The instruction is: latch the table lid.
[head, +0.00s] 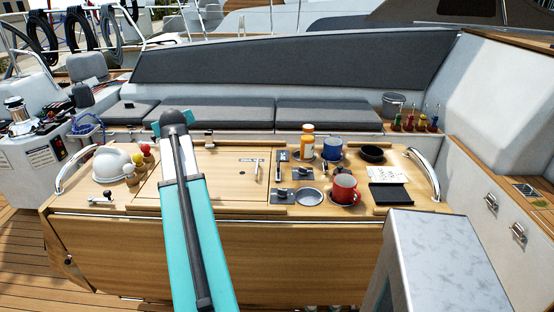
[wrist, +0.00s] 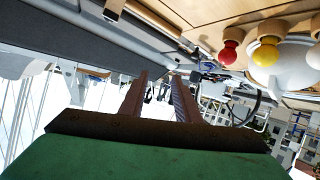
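The wooden table (head: 330,213) stands across the middle of the head view. Its lid (head: 225,190) is a square panel left of centre and looks flat in the top. A small metal fitting (head: 257,170) sits near the lid's right edge; I cannot tell whether it is the latch or how it is set.
A grey bench (head: 235,113) runs behind.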

